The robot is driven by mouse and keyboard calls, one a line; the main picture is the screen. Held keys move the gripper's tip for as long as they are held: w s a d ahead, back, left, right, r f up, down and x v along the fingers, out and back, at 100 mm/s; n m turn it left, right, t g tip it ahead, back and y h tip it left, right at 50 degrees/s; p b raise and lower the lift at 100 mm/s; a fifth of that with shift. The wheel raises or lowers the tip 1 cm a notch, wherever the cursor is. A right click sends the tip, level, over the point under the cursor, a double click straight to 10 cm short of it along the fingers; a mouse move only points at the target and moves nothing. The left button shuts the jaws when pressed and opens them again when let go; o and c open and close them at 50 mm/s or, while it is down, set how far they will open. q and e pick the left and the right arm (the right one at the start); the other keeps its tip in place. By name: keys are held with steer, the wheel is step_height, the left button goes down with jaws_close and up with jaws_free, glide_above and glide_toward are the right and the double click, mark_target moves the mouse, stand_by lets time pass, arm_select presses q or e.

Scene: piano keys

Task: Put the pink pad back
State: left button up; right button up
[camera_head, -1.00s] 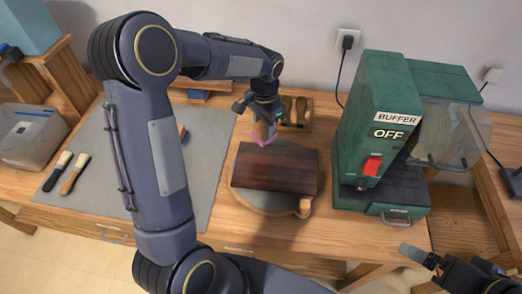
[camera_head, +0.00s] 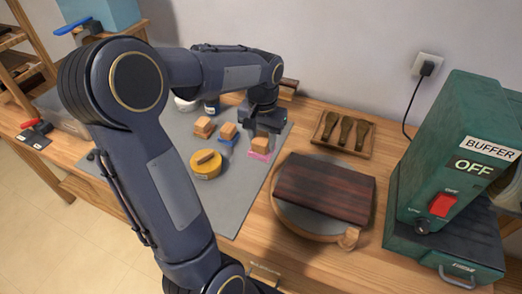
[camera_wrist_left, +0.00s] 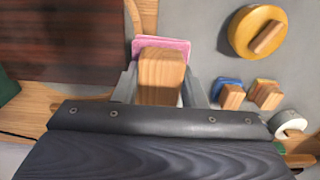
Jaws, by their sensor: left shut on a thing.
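The pink pad (camera_head: 259,156) has a wooden block handle (camera_head: 261,144) on top. My left gripper (camera_head: 262,127) is shut on that handle, with the pad at the right edge of the grey mat (camera_head: 225,215). In the left wrist view the two fingers (camera_wrist_left: 160,88) flank the wooden handle, and the pink pad (camera_wrist_left: 162,44) shows beyond it. I cannot tell whether the pad touches the mat. A blue pad (camera_head: 228,141) and an orange pad (camera_head: 204,127) with similar handles stand to its left. My right gripper is not in view.
A dark wooden board (camera_head: 325,188) lies on a round turntable right of the gripper. A brush tray (camera_head: 343,134) stands behind the board. The green buffer machine (camera_head: 450,170) is at the right.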

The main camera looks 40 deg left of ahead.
arm_select(q)
steer(key=w+a+f+p, duration=0.1)
steer(key=w+a+f, duration=0.3)
steer(key=w+a+f+p, duration=0.1)
steer(key=w+a+f, duration=0.3)
steer(key=w+f, duration=0.1)
steer(key=shift+w+a+p, duration=0.25)
steer(key=shift+a+p, duration=0.05)
steer(key=shift+a, duration=0.05)
steer(key=shift+w+a+f, duration=0.1)
steer(key=shift+f, duration=0.05)
step_height(320, 180, down, 3)
steer(key=shift+w+f, duration=0.1)
steer(key=shift+f, duration=0.1)
steer(key=shift+f, duration=0.15)
steer(key=o, duration=0.9)
steer(key=shift+o, duration=0.2)
